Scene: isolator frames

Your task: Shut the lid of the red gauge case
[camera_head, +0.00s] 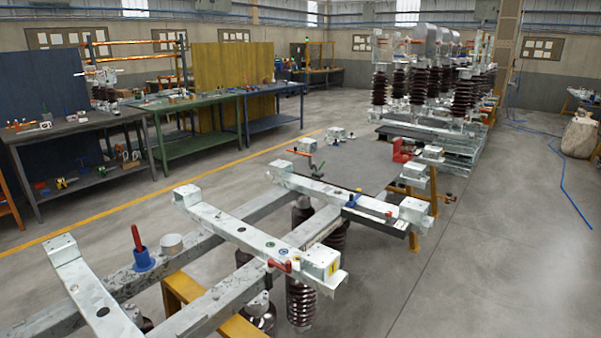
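A red case-like object (402,150) is at the far right end of the dark grey tabletop (352,165), beyond the metal frames. It looks like the gauge case, with a part standing upright that may be its raised lid. It is too small in the picture to tell the lid's angle or what is inside. Neither of my grippers is in the camera_head view.
Pale steel frames (235,232) with dark ribbed insulators (301,300) fill the foreground. A blue cup with a red-handled tool (143,258) and a metal cylinder (172,244) sit on a beam. A green workbench (185,103) stands left. Floor at right (480,260) is clear.

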